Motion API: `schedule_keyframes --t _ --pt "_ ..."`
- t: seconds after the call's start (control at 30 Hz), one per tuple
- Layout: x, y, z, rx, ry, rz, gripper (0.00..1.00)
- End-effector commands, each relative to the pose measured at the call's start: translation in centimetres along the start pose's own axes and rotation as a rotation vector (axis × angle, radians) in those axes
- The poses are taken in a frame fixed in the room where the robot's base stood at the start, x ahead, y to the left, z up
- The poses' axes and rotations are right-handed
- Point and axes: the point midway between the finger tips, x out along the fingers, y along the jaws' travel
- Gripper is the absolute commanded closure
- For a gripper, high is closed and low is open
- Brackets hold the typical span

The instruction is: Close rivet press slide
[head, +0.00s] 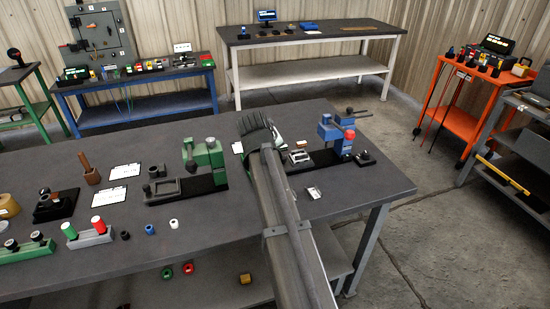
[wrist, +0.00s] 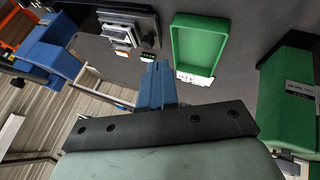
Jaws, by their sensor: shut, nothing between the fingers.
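A blue press (head: 327,130) stands on a black base (head: 325,158) at the right of the bench. A silver-grey slide block (head: 299,156) sits on that base, left of and apart from the press column. In the wrist view the blue press (wrist: 52,52) is at upper left, with the slide block (wrist: 117,32) on its base. No label naming the press is readable. My gripper (wrist: 157,70) has its blue fingers together and empty, beside the slide's end of the base. In the head view my arm hides the fingers.
A green tray (wrist: 199,45) lies near my fingers, mostly hidden by my arm in the head view. A green press (head: 205,160) stands left of my arm. A small metal part (head: 313,193) lies in front of the blue press. A black-based knob (head: 365,157) stands right of it.

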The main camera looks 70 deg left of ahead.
Motion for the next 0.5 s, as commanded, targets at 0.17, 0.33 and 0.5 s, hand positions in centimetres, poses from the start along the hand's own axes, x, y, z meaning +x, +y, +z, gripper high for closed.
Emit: schedule_keyframes --t 0.17,0.33,0.5 --pt "2.1 0.0 -0.1 0.0 -0.002 0.0 1.0" --pt "4.9 0.1 -0.1 0.001 -0.002 0.001 1.0" --pt "7.3 0.1 -0.1 0.001 -0.001 0.001 1.0"
